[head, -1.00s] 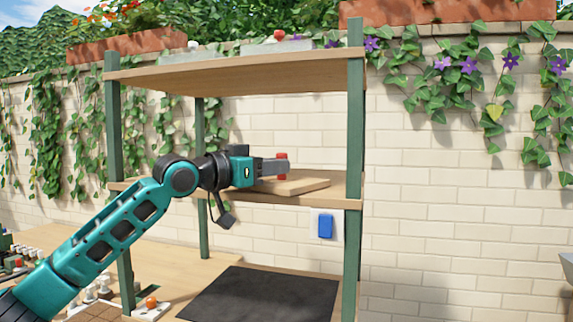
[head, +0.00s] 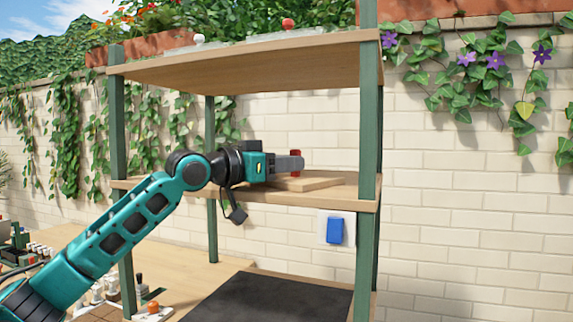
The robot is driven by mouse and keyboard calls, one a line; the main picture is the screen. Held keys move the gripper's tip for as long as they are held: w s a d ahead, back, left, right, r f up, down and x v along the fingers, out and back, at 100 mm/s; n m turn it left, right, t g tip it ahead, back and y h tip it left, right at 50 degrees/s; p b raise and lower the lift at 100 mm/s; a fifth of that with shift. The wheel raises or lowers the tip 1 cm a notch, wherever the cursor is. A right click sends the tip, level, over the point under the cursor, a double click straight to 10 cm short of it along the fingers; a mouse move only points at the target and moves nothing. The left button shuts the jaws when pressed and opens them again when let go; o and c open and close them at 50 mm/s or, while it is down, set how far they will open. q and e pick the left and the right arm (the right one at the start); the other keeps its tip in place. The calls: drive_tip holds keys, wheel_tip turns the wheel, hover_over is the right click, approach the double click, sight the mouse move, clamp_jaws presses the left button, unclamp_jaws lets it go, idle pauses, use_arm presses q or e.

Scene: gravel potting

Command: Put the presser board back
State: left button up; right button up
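The presser board (head: 318,184) is a flat pale wooden board with a red upright handle (head: 296,154). It appears to lie flat on the middle shelf (head: 335,201) of a rack with green posts. My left gripper (head: 292,164) reaches in from the left just above the board. A grey finger crosses in front of the red handle, which shows above and below it. The other finger is hidden, so I cannot tell whether the fingers are closed on the handle. My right gripper is not in view.
A top shelf (head: 250,68) hangs over my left gripper, and green posts (head: 367,240) stand on both sides. A dark mat (head: 270,305) lies below. A blue box (head: 335,231) is on the brick wall behind. Small items crowd the lower left.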

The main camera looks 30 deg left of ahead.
use_arm(q)
drive_tip(key=o, duration=0.4)
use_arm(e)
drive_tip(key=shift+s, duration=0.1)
use_arm(q)
drive_tip(key=shift+r, duration=0.15)
drive_tip(key=shift+s+a, duration=0.15)
drive_tip(key=shift+s, duration=0.1)
drive_tip(key=b+v, duration=0.2)
drive_tip(key=v, duration=0.1)
drive_tip(key=b+v, duration=0.2)
drive_tip(key=v, duration=0.1)
drive_tip(key=b+v, duration=0.3)
drive_tip(key=v, duration=0.1)
drive_tip(key=shift+f, duration=0.3)
drive_tip(key=shift+s+a+r+b, duration=0.1)
drive_tip(key=shift+s+b, duration=0.15)
drive_tip(key=shift+s, duration=0.1)
drive_tip(key=shift+s+a+r+b, duration=0.1)
drive_tip(key=shift+s+r+b, duration=0.1)
drive_tip(key=shift+s, duration=0.1)
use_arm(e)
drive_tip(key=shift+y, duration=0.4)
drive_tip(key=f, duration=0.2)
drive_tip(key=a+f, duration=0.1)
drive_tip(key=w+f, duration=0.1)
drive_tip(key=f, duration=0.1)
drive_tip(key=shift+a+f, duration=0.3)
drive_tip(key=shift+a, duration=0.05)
